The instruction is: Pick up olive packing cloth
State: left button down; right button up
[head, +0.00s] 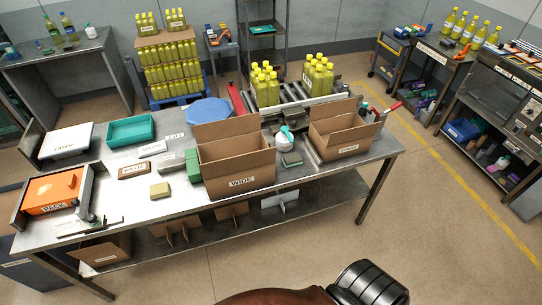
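A small folded olive-tan pad (159,190), which looks like the olive packing cloth, lies flat on the steel packing table (130,215), left of the large open box marked WIDE (236,182). A grey-green block (193,165) stands against that box's left side. A flat dark green pad (291,159) lies between the two open boxes, below a white and teal bottle (285,137). Neither of my grippers shows in the head view.
A smaller open box (345,130) stands at the table's right. An orange case (52,190), a teal tray (131,131) and a white scale-like plate (66,142) are at the left. Yellow bottles (267,88) stand behind. The floor right of the table is clear.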

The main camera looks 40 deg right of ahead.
aim_at(292, 159)
jog(key=z, duration=2.75)
jog(key=i, duration=2.15)
jog(key=u, duration=2.35)
